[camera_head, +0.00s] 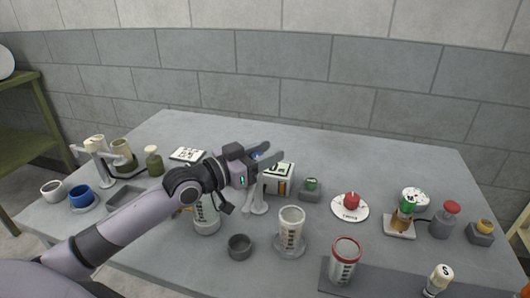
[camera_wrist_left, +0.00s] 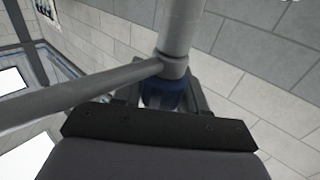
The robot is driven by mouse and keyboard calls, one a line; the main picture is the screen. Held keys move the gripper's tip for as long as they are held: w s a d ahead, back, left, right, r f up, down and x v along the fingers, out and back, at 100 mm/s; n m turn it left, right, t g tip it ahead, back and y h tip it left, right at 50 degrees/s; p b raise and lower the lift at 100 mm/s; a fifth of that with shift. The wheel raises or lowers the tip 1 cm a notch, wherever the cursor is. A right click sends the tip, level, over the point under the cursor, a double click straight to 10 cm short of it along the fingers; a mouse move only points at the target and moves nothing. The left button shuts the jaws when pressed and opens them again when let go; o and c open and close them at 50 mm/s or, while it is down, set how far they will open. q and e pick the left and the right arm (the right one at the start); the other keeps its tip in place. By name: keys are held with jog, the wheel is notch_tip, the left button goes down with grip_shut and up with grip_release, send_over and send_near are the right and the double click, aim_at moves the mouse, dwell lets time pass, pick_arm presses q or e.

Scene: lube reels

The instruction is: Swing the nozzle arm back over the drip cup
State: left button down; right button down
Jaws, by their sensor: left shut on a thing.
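My left gripper (camera_head: 274,151) reaches in from the left above the middle of the table. It is shut on a blue grip (camera_head: 258,156), mostly hidden by the fingers. In the left wrist view, the blue grip (camera_wrist_left: 166,92) sits below a grey post (camera_wrist_left: 181,35) with a grey bar (camera_wrist_left: 85,93) running left; these look like the nozzle arm. A pale stand (camera_head: 258,201) shows under the gripper; how it joins the arm is hidden. A small dark grey cup (camera_head: 239,246), perhaps the drip cup, stands in front of the stand. My right gripper is not in view.
A pale canister (camera_head: 207,217) stands below my forearm. A clear marked beaker (camera_head: 291,228) and a red-rimmed can (camera_head: 344,261) stand to the right of the cup. A white box (camera_head: 277,178) is behind the stand. More bottles and cups line both table ends.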

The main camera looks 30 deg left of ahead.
pick_arm(q)
jog(key=c, duration=0.7)
grip_release()
jog(key=shift+f, duration=0.1)
notch_tip(320, 180, up, 20)
jog(key=p, duration=0.2)
